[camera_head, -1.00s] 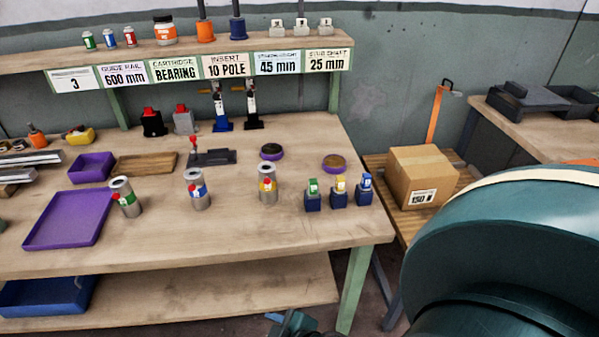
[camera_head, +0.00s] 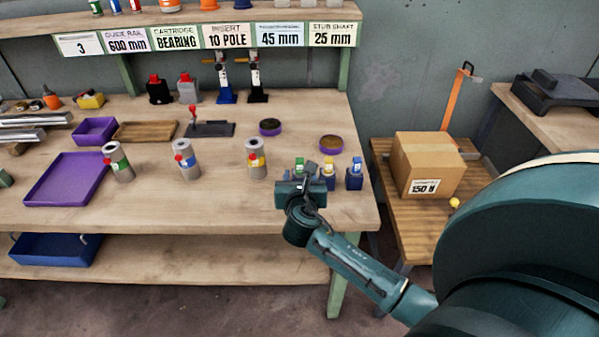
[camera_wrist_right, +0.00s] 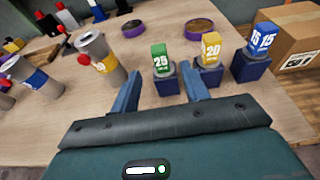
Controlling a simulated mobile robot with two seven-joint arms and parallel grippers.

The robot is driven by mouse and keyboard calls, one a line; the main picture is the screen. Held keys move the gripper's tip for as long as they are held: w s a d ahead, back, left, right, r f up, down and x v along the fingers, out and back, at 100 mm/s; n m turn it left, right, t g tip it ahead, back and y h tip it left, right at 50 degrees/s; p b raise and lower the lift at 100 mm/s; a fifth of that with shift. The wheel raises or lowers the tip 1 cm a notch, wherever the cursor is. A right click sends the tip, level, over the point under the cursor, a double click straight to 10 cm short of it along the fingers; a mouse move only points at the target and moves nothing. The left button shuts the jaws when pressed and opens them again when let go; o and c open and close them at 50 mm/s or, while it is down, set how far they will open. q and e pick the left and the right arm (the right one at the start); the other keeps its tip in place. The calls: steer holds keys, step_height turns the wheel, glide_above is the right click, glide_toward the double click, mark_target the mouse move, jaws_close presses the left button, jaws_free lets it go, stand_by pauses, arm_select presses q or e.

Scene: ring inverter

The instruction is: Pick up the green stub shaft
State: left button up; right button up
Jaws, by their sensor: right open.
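The green stub shaft (camera_wrist_right: 161,60), marked 25, stands upright in a dark blue holder (camera_wrist_right: 166,84) on the workbench. In the head view the green stub shaft (camera_head: 298,166) shows just behind my right gripper (camera_head: 304,178), which hides most of its holder. In the wrist view my right gripper (camera_wrist_right: 161,88) is open and empty. Its two blue fingers are apart, on the near side of the holder, with the green stub shaft in line beyond the gap between them. My left gripper is not in view.
A yellow piece marked 20 (camera_wrist_right: 210,47) and a blue piece marked 15 (camera_wrist_right: 262,38) stand in similar holders close on the right. A grey cylinder with a yellow band (camera_wrist_right: 100,62) stands to the left. Purple round dishes (camera_wrist_right: 133,28) lie behind. The cardboard box (camera_head: 428,165) is further right.

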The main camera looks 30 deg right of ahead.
mark_target(299, 168)
steer(key=x, duration=0.9)
steer(key=shift+s+f+b, duration=0.1)
steer(key=shift+f+b, duration=0.1)
steer(key=shift+b, duration=0.1)
steer(key=shift+a, duration=0.1)
jaws_close()
